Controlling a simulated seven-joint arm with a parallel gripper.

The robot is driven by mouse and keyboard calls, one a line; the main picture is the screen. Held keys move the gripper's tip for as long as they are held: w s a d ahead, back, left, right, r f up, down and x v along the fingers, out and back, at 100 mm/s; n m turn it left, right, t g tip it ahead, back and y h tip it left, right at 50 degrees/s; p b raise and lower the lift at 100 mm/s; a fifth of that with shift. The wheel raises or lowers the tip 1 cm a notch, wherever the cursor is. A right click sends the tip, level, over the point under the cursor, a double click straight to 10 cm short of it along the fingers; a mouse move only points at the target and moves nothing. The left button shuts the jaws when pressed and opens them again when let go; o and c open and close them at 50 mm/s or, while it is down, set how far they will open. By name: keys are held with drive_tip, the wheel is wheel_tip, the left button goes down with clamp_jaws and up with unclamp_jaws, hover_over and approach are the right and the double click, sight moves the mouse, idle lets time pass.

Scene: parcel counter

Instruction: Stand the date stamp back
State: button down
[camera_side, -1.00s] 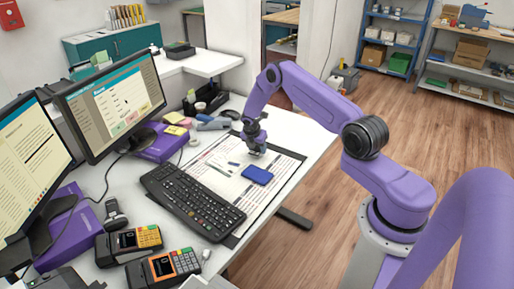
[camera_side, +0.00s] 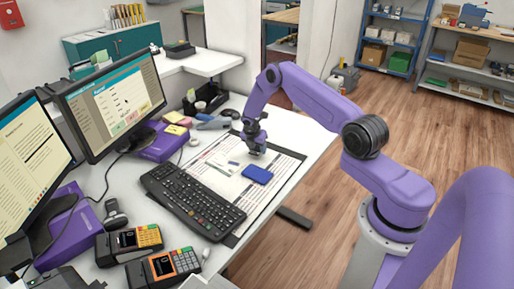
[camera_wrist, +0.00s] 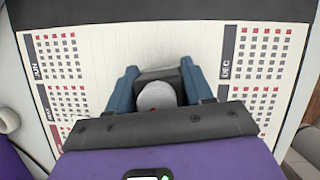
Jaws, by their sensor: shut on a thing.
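My gripper (camera_wrist: 158,88) is shut on the date stamp (camera_wrist: 156,93), with one blue-grey finger on each side of it. From above, the stamp shows a pale round knob with a small red mark and a dark body behind it. In the side view, my gripper (camera_side: 254,147) is low over the far part of the printed calendar mat (camera_side: 283,160). The stamp is too small there to make out clearly, and I cannot tell whether its foot touches the mat.
A blue flat pad (camera_side: 257,175) lies on the mat, nearer the camera than my gripper. A black keyboard (camera_side: 192,200) lies left of the mat. Sticky notes (camera_side: 177,129) and a black desk tray (camera_side: 205,100) stand behind. The counter right of the mat is clear.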

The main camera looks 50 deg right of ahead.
idle(0.3)
drive_tip(key=shift+c, duration=1.8)
unclamp_jaws()
drive_tip(key=shift+f, duration=0.1)
drive_tip(key=v, duration=1.7)
drive_tip(key=s+a+r+m+y, duration=0.1)
drive_tip(key=s+a+r, duration=0.1)
drive_tip(key=a+r, duration=0.35)
drive_tip(key=s+a+r+m, duration=0.1)
drive_tip(key=s+a+r, duration=0.1)
drive_tip(key=a, duration=0.7)
drive_tip(key=s+a+r+m+y, duration=0.1)
drive_tip(key=s+a+r+m, duration=0.15)
drive_tip(key=s+a, duration=0.55)
drive_tip(key=s+a+r+m+y, duration=0.2)
drive_tip(key=s+a+r, duration=0.25)
drive_tip(key=s, duration=0.85)
drive_tip(key=s+m, duration=0.1)
drive_tip(key=s, duration=1.3)
drive_tip(key=shift+d+r+g+y, duration=0.25)
drive_tip(key=shift+d+g+y, duration=0.15)
drive_tip(key=shift+d, duration=0.1)
